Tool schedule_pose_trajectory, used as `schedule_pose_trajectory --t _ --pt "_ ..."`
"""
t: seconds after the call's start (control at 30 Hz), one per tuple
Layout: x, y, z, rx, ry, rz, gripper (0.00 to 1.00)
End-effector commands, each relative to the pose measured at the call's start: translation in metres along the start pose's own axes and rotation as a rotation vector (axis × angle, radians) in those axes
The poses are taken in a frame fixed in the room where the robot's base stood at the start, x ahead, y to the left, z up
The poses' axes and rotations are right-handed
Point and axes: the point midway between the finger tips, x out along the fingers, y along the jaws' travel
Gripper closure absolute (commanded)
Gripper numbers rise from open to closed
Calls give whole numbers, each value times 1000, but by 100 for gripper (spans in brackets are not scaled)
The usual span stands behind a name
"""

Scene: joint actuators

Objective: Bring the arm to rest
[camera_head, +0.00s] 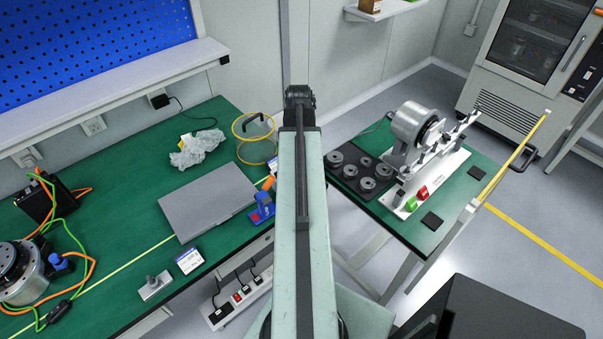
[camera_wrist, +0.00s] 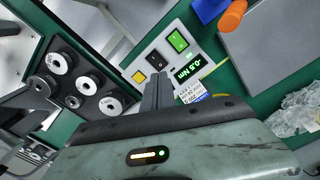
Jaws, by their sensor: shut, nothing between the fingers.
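My arm (camera_head: 301,190) rises through the middle of the head view, between the left bench and the right table. Its far end is a dark joint, and my gripper is not visible there. In the wrist view my gripper (camera_wrist: 157,85) shows as dark fingers, shut and empty. Behind them is a small control box (camera_wrist: 170,55) with a green button and a display reading -0.5 Nm. I cannot tell how far the fingertips are from the box; I see no clear contact.
The right table holds a black tray of metal rings (camera_head: 352,168) and a motor rig (camera_head: 415,130).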

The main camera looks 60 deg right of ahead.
Motion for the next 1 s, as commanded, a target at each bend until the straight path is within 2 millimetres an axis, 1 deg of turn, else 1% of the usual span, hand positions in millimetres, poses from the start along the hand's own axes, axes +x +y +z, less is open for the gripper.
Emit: schedule_pose_trajectory --t 0.03,0.43,0.47,0.5,0.57,0.67,0.7,0.77,0.8,0.87,0.9,0.97,1.0 --pt "-2 0 0 0 0 0 100" --pt "0 0 0 -1 0 0 100" --pt "0 -2 0 -4 0 0 100" --pt "0 -8 -1 -14 0 0 100" --pt "0 -29 -4 -50 0 0 100" --pt "0 -95 -8 -163 0 -1 100" --pt "0 -130 -6 -223 0 -1 100" --pt "0 -184 2 -316 0 0 100" --pt "0 -218 11 -378 0 0 100" --pt "0 -268 28 -468 0 0 100" --pt "0 -301 43 -527 0 0 100" --pt "0 -347 69 -613 0 0 100" --pt "0 -376 88 -668 0 0 100"
